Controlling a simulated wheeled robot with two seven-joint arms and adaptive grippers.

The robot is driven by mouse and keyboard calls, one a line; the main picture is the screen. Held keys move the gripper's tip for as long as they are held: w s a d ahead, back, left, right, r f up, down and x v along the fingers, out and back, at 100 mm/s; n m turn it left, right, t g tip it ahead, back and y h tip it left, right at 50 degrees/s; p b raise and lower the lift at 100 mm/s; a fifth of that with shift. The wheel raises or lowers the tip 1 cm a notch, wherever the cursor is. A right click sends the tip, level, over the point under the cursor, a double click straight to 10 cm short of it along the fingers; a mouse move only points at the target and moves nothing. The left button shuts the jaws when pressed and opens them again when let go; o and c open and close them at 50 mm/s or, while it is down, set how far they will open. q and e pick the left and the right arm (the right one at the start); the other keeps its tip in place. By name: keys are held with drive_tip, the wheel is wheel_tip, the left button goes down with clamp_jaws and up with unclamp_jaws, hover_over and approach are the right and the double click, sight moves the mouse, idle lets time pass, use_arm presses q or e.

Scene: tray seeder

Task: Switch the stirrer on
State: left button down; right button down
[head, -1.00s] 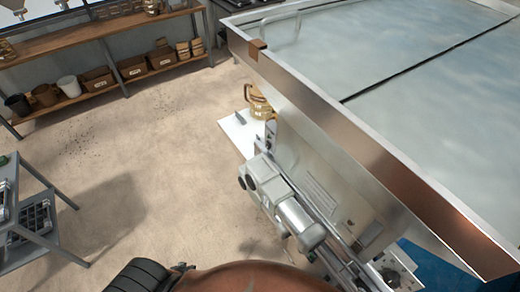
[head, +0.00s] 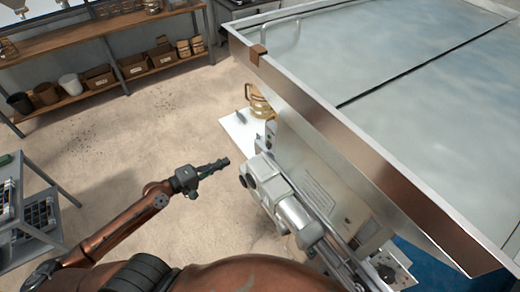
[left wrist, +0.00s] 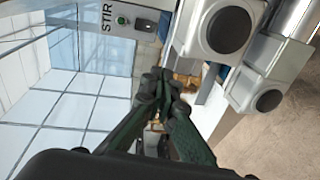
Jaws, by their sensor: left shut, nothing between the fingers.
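A grey panel lettered STIR (left wrist: 104,48) shows at the top of the left wrist view. It carries a small round green button or light (left wrist: 121,20) and a dark switch (left wrist: 145,25) beside it. The switch's position is too small to read. My left gripper (head: 225,162) is shut and empty, in front of the seeder's grey motor housing (head: 268,178) and apart from it in the head view. In the left wrist view its fingertips (left wrist: 160,76) lie below the STIR panel in the picture, with no visible contact. My right gripper is not in view.
Two grey housings with black round ends (left wrist: 228,30) (left wrist: 268,101) lie right of the fingers. A white shelf (head: 236,133) holds a tan jug (head: 260,102). The large metal-rimmed tank (head: 350,140) fills the right. Floor (head: 150,130) at left is clear, up to a grey cart (head: 45,170).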

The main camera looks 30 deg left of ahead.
use_arm(q)
drive_tip(key=d, duration=0.1)
drive_tip(key=d+r, duration=0.2)
drive_tip(key=shift+s+r+h, duration=0.25)
drive_tip(key=shift+s+h, duration=0.05)
drive_tip(key=shift+h, duration=0.1)
drive_tip(key=shift+w, duration=0.1)
drive_tip(key=p, duration=0.5)
approach(267, 147)
drive_tip(key=p+x, duration=0.2)
drive_tip(key=x, duration=0.3)
drive_tip(key=shift+w+d, duration=0.1)
drive_tip(key=shift+w, duration=0.25)
drive_tip(key=shift+w+d+f+p, duration=0.25)
drive_tip(key=shift+w+d+p, duration=0.1)
drive_tip(key=shift+w, duration=0.1)
